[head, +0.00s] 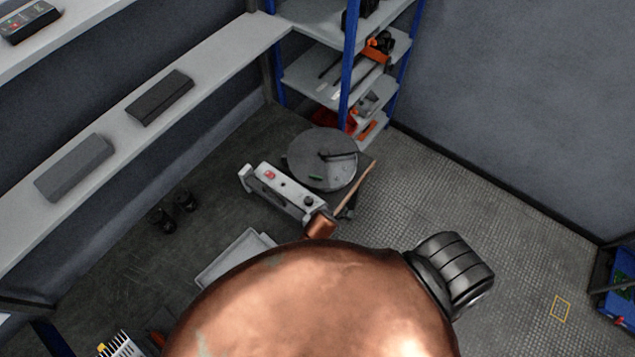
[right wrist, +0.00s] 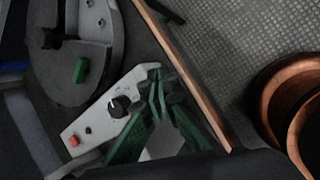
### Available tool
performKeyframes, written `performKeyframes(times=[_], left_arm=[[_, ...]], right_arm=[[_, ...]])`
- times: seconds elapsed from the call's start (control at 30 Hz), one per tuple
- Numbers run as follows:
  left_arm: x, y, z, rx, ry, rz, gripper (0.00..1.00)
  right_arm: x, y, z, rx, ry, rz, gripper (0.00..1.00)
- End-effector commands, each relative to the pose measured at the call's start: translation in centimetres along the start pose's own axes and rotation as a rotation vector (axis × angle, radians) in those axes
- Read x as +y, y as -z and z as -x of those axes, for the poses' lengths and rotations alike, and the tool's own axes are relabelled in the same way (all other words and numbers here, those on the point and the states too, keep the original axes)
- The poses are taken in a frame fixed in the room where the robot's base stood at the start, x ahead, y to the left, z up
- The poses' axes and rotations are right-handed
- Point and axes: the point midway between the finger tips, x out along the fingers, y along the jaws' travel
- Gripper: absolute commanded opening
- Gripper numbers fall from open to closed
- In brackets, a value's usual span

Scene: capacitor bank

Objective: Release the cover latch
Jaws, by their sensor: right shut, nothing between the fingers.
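A round grey cover (head: 325,155) lies at the back of a low stand in the head view, with a dark bar across it. A small green piece (head: 316,178), possibly the latch, sits near its front edge. In the right wrist view the cover (right wrist: 105,75) fills the upper left, with the green piece (right wrist: 81,70) on it. My right gripper (right wrist: 158,76) has green fingers whose tips meet, with nothing between them. It is over or beside a pale panel, to the right of the green piece and apart from it. My left gripper is out of view.
The pale panel (head: 283,190) has a red button and black knob; the knob (right wrist: 118,106) is close to my fingers. A brown edge strip (right wrist: 190,75) runs right of them. A blue-post shelf (head: 350,60) stands behind.

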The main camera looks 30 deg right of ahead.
Motion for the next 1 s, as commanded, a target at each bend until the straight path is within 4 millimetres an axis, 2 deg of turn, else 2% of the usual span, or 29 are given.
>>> performKeyframes(times=[0.03, 0.27, 0.4, 0.5, 0.87, 1.0], left_arm=[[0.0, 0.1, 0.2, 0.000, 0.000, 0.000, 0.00], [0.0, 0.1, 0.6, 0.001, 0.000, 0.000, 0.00], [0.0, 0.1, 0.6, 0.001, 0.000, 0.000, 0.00], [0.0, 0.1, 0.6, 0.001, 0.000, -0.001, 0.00], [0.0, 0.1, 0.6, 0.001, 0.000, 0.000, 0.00], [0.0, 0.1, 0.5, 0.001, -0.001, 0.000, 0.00]], right_arm=[[1.1, 0.2, 0.7, -0.018, -0.017, 0.076, 0.00], [5.1, 1.1, 3.4, -0.132, -0.074, 0.465, 0.00], [7.0, 2.3, 4.0, -0.203, -0.095, 0.686, 0.00], [7.8, 2.8, 4.1, -0.232, -0.103, 0.773, 0.00], [8.0, 3.0, 4.2, -0.244, -0.105, 0.807, 0.00], [8.1, 2.9, 3.7, -0.244, -0.103, 0.807, 0.00]])
